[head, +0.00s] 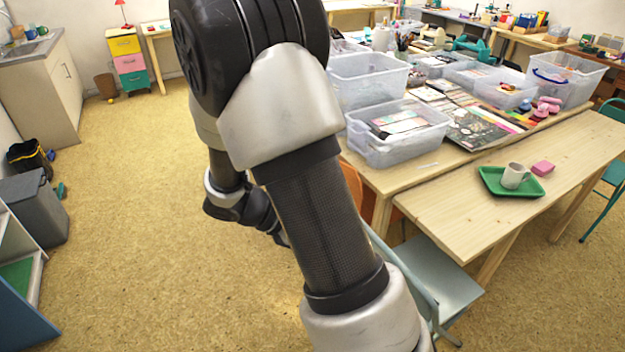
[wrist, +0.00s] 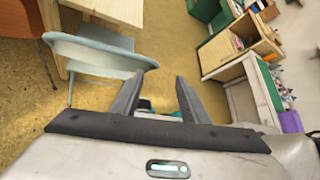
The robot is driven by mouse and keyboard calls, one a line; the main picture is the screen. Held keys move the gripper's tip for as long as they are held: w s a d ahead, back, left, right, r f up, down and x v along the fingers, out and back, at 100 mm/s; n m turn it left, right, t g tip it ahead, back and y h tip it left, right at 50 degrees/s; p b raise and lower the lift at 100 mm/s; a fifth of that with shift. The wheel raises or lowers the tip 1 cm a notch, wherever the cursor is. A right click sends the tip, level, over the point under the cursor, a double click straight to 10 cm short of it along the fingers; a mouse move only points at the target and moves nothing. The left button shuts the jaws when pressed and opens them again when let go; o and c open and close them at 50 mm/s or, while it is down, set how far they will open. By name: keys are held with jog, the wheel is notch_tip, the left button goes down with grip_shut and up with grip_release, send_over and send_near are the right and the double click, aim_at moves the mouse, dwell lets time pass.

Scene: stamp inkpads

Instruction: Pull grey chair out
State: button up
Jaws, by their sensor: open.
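The grey chair (head: 440,275) is pale blue-grey and stands beside the front wooden table. In the head view my arm covers part of its back. In the wrist view the chair's curved backrest (wrist: 105,55) lies at the upper left, with its seat behind the rim. My gripper (wrist: 158,78) is open, its two fingers apart. The fingertips appear near the right end of the backrest; I cannot tell whether they touch it. No part of the chair is clearly between the fingers. In the head view the fingers are hidden behind my arm.
The wooden table (head: 440,215) carries a green tray (head: 490,183) with a mug (head: 514,176). An orange-brown chair (wrist: 22,40) stands beside the grey one. A grey bin (head: 35,207) and shelf are at the far left. The floor (head: 150,220) between is clear.

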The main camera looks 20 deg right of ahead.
jog(key=w+d+f+n+t+h+b, duration=0.2)
jog(key=f+n+t+h, duration=0.15)
jog(key=f+n, duration=0.6)
jog(key=w+d+f+n+t+h+b, duration=0.2)
jog(key=w+f+n+h+b, duration=0.15)
jog(key=f+n, duration=0.6)
jog(key=shift+m, duration=0.8)
jog(key=d, duration=1)
jog(key=d+f, duration=0.1)
jog(key=d, duration=0.4)
jog(key=shift+w+d+p, duration=0.25)
jog(key=shift+d+p, duration=0.1)
grip_shut()
